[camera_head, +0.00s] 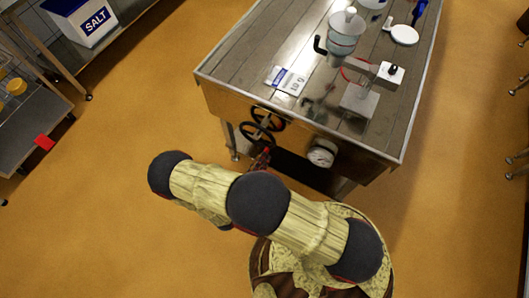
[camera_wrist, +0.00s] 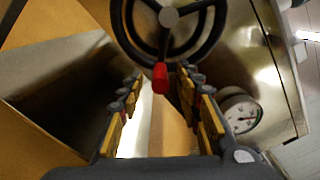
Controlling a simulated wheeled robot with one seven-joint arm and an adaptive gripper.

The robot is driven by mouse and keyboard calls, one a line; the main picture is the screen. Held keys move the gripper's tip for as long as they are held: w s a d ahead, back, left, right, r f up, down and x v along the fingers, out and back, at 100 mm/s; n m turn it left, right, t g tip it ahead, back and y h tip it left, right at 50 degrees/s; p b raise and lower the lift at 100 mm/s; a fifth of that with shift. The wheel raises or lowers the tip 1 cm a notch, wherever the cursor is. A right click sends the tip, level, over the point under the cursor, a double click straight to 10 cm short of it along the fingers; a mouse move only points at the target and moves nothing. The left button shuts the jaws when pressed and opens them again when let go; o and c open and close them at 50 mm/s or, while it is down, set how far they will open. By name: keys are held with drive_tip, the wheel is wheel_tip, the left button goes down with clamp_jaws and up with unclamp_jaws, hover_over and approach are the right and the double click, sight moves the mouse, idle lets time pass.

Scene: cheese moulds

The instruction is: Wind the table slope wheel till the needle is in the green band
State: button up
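In the head view, black wheel rims (camera_head: 268,113) show on the table's near side, and my arm partly hides the gripper (camera_head: 262,158). The round white gauge (camera_wrist: 240,112) is right of the wheel, and also shows in the head view (camera_head: 321,153). Its needle and green band are too small to read.
A salt bin (camera_head: 85,20) and a grey side table (camera_head: 30,125) stand left. Yellow floor between is clear.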

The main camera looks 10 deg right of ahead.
drive_tip(key=v, duration=0.7)
idle(0.3)
